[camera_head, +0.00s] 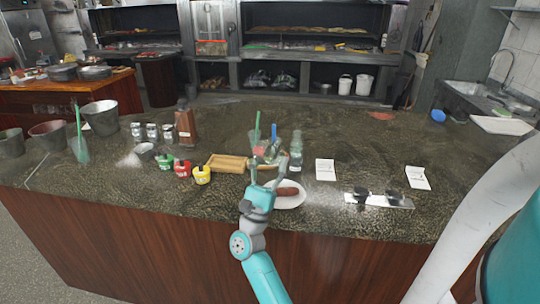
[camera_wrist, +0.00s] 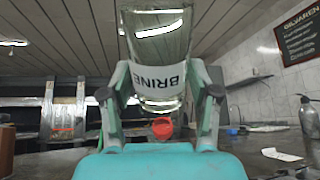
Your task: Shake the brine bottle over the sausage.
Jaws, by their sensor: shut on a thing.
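My gripper (camera_head: 267,163) is shut on the clear glass brine bottle (camera_wrist: 165,80), whose white label reads BRINE in the wrist view. In the head view the held bottle is hard to make out between the fingers. The sausage (camera_head: 287,191), brown, lies on a white plate (camera_head: 293,203) near the counter's front edge. My gripper is above and just left of the plate, and my arm covers the plate's left side.
A clear bottle (camera_head: 296,150) stands behind the plate. A wooden tray (camera_head: 228,162) and red, green and yellow jars (camera_head: 201,175) are left. The far counter is mostly clear.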

